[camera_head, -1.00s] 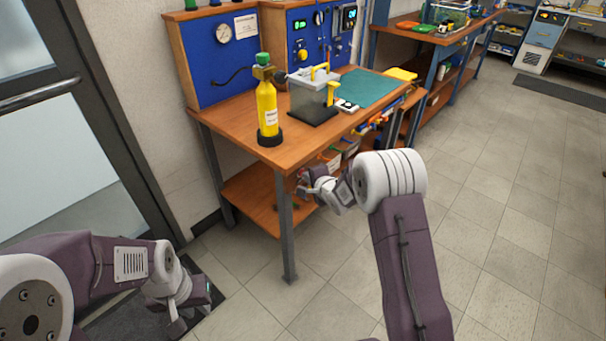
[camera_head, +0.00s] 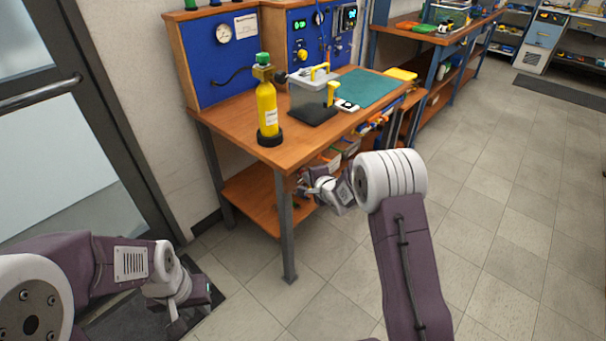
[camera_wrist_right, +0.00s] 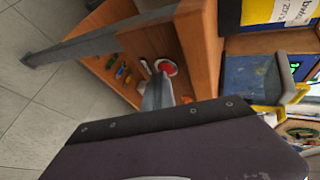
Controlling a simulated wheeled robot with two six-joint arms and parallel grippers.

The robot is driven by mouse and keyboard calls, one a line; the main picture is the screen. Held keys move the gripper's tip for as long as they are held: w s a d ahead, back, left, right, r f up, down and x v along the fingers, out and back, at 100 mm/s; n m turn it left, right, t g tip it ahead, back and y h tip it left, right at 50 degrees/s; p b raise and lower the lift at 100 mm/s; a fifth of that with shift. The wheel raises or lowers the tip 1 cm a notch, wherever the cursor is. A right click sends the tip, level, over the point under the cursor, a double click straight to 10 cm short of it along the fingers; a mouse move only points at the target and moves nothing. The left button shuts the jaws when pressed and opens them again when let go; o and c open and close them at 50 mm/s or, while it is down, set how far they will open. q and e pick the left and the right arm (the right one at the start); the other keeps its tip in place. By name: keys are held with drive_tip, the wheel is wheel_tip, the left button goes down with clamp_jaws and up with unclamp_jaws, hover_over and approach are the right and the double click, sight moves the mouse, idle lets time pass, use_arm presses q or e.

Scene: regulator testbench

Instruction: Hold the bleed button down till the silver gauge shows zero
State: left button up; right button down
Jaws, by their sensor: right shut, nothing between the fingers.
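A round white-faced gauge (camera_head: 223,32) is on the left blue panel; its needle is too small to read, and I cannot tell if it is the silver one. Another round gauge (camera_head: 318,18) is on the second panel. I cannot make out the bleed button for sure. In the right wrist view a red disc with a pale rim (camera_wrist_right: 167,68) shows just beyond my right gripper (camera_wrist_right: 156,88), below the tabletop level. My right gripper is shut and empty, beside the bench front in the head view (camera_head: 303,184). My left gripper (camera_head: 192,312) hangs low at left, its fingers unclear.
A yellow bottle (camera_head: 267,108) stands near the bench's front corner. Behind it are a clear box (camera_head: 307,92) with a yellow handle and a green mat (camera_head: 366,87). A bench leg (camera_head: 285,230) and lower shelf (camera_head: 250,197) are close to my right gripper. The floor at right is clear.

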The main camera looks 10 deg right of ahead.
drive_tip(key=shift+s, duration=0.1)
idle(0.4)
drive_tip(key=shift+s+d+p, duration=0.3)
drive_tip(key=shift+s+d, duration=0.25)
drive_tip(key=shift+s, duration=0.1)
drive_tip(key=s+d, duration=0.1)
drive_tip(key=s, duration=0.1)
drive_tip(key=s+d+p, duration=0.1)
drive_tip(key=s+d, duration=0.1)
idle(0.5)
